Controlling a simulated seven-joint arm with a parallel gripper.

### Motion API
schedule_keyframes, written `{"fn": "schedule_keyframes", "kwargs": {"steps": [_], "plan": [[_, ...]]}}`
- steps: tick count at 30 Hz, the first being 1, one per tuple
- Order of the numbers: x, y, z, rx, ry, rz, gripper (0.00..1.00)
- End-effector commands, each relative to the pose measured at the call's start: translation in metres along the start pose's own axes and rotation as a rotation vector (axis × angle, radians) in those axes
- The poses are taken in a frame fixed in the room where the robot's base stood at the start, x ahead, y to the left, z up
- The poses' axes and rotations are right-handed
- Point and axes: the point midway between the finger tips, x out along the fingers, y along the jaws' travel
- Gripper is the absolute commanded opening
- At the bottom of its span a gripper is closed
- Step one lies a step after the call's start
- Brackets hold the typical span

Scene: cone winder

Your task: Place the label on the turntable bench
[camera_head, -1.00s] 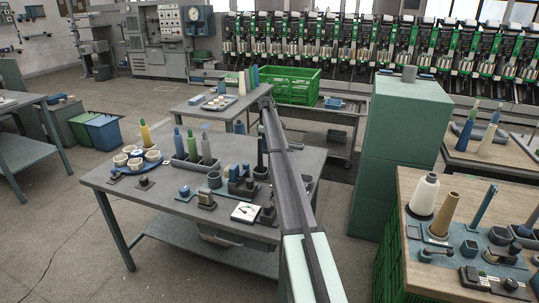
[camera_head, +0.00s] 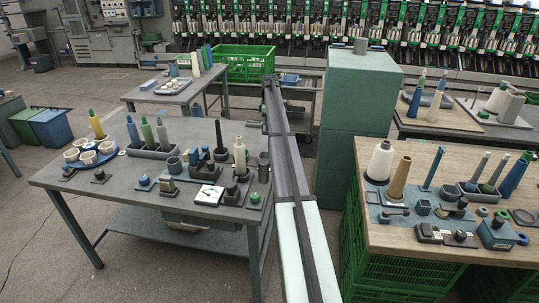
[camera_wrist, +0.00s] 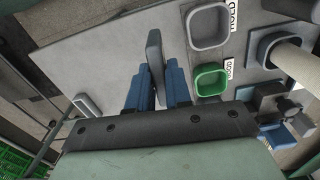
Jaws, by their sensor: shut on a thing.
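My gripper shows in the wrist view (camera_wrist: 157,75), its two blue fingers shut on a slim dark grey piece (camera_wrist: 154,48) that stands out past the fingertips. I cannot tell if this piece is the label. In the head view my arm reaches away through the middle, and its gripper cannot be made out. A blue turntable (camera_head: 104,158) with several white cups sits on the left of a grey bench (camera_head: 128,178). In the wrist view the gripper is over a light grey surface (camera_wrist: 115,50), left of a green tray (camera_wrist: 210,80) and a grey tray (camera_wrist: 208,27), both with printed tags.
The grey bench also holds bobbins, small blocks and a white dial plate (camera_head: 208,196). A tall green cabinet (camera_head: 355,125) stands right of my arm. A wooden bench (camera_head: 425,240) with cones and fixtures is at the right. A green crate (camera_head: 244,66) is behind.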

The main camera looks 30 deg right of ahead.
Motion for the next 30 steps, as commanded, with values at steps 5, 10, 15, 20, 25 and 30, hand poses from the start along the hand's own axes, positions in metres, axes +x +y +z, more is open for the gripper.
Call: {"fn": "schedule_keyframes", "kwargs": {"steps": [5, 10, 15, 20, 25, 30], "plan": [[0.001, 0.001, -0.001, -0.072, -0.001, -0.003, 0.0], [0.015, 0.0, 0.0, -0.089, -0.001, -0.004, 0.0], [0.042, 0.0, -0.001, -0.088, -0.001, -0.004, 0.0], [0.061, 0.0, -0.001, -0.088, -0.001, -0.003, 0.0], [0.074, 0.001, -0.001, -0.087, -0.001, -0.003, 0.0], [0.094, 0.0, -0.001, -0.087, -0.001, -0.004, 0.0]]}}
